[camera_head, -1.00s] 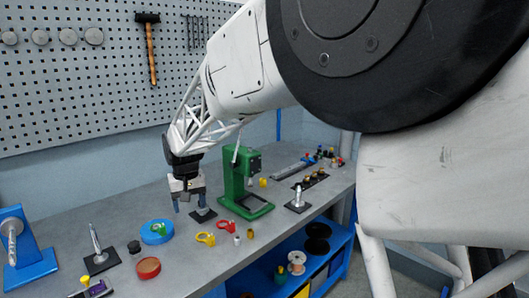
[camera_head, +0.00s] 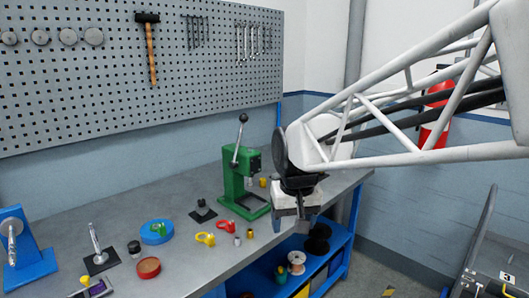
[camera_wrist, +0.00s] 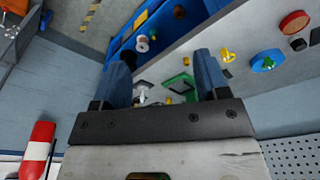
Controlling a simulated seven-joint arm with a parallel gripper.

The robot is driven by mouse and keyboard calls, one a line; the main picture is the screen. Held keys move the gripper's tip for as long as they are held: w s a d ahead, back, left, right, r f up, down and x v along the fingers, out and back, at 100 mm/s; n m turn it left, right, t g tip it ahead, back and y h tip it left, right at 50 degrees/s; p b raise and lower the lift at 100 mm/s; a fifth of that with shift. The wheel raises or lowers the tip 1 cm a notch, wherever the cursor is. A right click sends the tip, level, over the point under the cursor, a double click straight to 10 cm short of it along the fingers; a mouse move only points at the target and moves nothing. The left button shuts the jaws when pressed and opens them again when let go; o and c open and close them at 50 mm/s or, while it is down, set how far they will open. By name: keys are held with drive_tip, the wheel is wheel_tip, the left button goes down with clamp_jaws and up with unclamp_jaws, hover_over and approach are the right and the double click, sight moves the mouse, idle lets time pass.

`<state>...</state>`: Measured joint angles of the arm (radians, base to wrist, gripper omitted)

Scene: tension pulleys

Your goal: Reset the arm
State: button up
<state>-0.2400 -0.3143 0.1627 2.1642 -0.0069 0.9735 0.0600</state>
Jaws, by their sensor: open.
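My gripper (camera_head: 296,222) is at the right end of the workbench in the head view, pointing down. Its two blue fingers are apart and nothing is between them. In the wrist view the open fingers (camera_wrist: 165,75) stand well apart, with the green press (camera_wrist: 178,86) and bench seen beyond them. My arm comes in from the right and hides the right end of the bench in the head view.
The green press (camera_head: 240,178) stands left of my gripper. Yellow (camera_head: 205,238) and red (camera_head: 226,226) pulley parts, a blue disc (camera_head: 157,231) and a red disc (camera_head: 148,267) lie further left. A blue shelf (camera_head: 330,262) with spools is below. A red extinguisher (camera_head: 433,117) hangs behind my arm.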

drive_tip(key=s+d+f+m, duration=0.1)
drive_tip(key=s+d+f, duration=0.1)
drive_tip(key=s+d, duration=0.4)
drive_tip(key=s+d+f+m, duration=0.1)
drive_tip(key=s+d+f, duration=0.2)
drive_tip(key=s, duration=1)
drive_tip(key=d, duration=0.3)
drive_tip(key=shift+s+d+t+h, duration=0.15)
drive_tip(key=shift+s+t+h, duration=0.15)
drive_tip(key=shift+t, duration=0.1)
